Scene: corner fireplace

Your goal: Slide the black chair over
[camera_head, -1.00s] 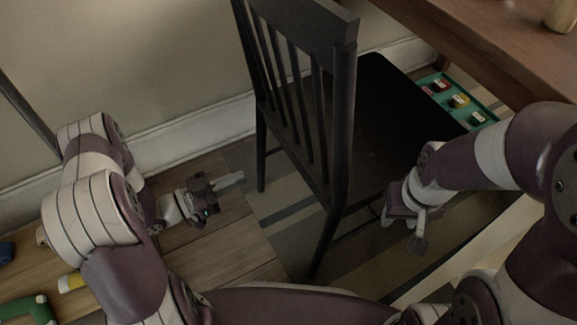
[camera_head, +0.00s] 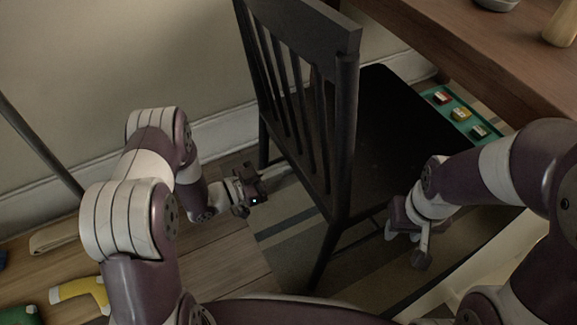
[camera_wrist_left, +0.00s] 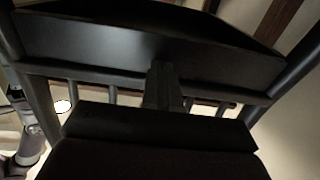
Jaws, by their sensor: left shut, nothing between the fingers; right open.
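The black chair (camera_head: 385,125) stands upright, its slatted backrest facing me and its seat toward the table. My left gripper (camera_head: 278,172) is shut and empty, low at the left side of the chair by its rear legs. In the left wrist view the shut fingers (camera_wrist_left: 162,88) point in at the chair's dark underside and rails (camera_wrist_left: 60,40); I cannot tell whether they touch. The far chair legs are mostly hidden.
A wooden table (camera_head: 480,60) overhangs the chair's far side. A green tray (camera_head: 462,112) with small coloured items lies on the floor beneath it. A striped rug (camera_head: 300,225) lies under the chair. The wall with a white skirting (camera_head: 215,130) is behind; yellow (camera_head: 80,292) pieces lie at left.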

